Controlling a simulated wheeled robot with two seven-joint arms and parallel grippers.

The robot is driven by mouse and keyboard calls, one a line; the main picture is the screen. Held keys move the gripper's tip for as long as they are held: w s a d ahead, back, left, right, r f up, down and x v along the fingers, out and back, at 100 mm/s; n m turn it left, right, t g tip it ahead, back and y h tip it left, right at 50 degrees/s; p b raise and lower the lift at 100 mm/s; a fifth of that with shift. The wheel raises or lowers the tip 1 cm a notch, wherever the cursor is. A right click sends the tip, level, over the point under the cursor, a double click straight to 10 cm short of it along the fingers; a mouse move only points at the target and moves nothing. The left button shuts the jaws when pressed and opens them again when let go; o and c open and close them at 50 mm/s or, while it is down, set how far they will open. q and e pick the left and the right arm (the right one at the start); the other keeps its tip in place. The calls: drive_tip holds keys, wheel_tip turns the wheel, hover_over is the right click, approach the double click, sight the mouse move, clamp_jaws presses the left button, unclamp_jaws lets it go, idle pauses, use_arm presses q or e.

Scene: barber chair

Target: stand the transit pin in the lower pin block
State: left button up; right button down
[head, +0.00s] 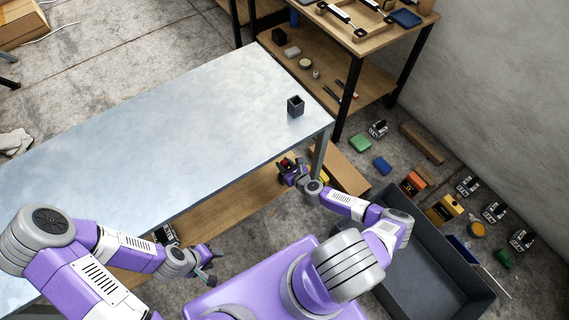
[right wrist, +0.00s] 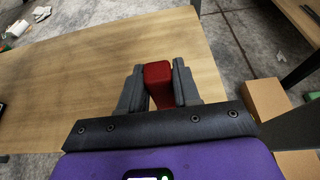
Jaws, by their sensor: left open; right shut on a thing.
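My right gripper (head: 288,168) is shut on a red block-shaped piece, seemingly the transit pin (right wrist: 158,82). In the right wrist view the red piece sits between both fingers, over the wooden lower shelf (right wrist: 90,80). Its lower part is hidden by the gripper. A dark square block with an open top (head: 295,106) stands upright on the metal tabletop near its right corner. I cannot tell whether this is the lower pin block. My left gripper (head: 211,266) is open and empty, in front of the table's front edge.
The metal tabletop (head: 150,110) is otherwise bare. A table leg (head: 319,158) stands close to my right gripper. A dark object (head: 165,234) is on the lower shelf by my left arm. A grey bin (head: 470,282) and several small items lie on the floor at right.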

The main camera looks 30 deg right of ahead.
drive_tip(key=shift+f, duration=0.8)
drive_tip(key=c, duration=0.7)
unclamp_jaws()
drive_tip(key=p+v, duration=0.2)
drive_tip(key=v, duration=0.5)
drive_tip(key=shift+s, duration=0.3)
